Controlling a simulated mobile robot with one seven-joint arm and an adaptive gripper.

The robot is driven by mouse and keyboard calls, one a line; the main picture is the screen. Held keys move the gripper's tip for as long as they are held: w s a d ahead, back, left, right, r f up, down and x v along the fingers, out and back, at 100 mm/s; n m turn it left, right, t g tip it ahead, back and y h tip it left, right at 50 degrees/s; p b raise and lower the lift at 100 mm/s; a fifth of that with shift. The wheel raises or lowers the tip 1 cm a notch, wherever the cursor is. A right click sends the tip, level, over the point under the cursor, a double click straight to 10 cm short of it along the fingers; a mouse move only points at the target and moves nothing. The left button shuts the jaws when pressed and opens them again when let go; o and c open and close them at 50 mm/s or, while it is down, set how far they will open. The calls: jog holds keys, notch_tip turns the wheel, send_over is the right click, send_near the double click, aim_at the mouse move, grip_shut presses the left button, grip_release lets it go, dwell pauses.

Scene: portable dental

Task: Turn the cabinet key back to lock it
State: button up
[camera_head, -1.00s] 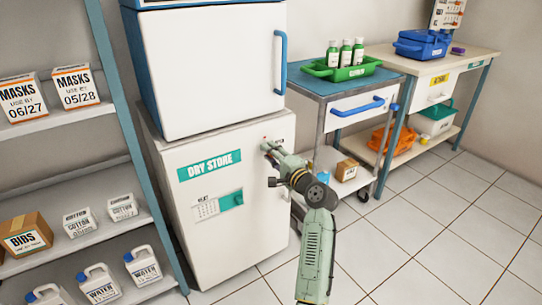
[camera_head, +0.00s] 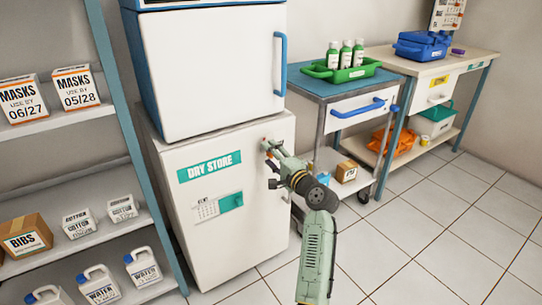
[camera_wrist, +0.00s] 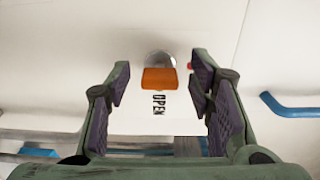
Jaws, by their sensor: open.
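The white cabinet (camera_head: 250,240) marked DRY STORE stands below a white unit with a blue handle. In the wrist view, the orange key (camera_wrist: 159,78) sits in a round silver lock (camera_wrist: 160,57) on the white front, its broad edge lying across the picture. The word OPEN (camera_wrist: 159,104) is printed beside it, turned sideways. My gripper (camera_wrist: 160,76) is open, with one finger on each side of the key and a visible gap to both. In the head view my gripper (camera_head: 266,149) is at the cabinet's upper right front and hides the key.
The upper unit's blue handle (camera_head: 280,63) rises above my gripper. A blue-topped cart (camera_head: 335,88) with a green tray (camera_head: 342,70) stands close on the right. Shelves with boxes and jugs (camera_head: 100,285) stand on the left. Tiled floor is free at the front right.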

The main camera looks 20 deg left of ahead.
jog(key=v, duration=1.1)
jog(key=shift+s+d, duration=0.3)
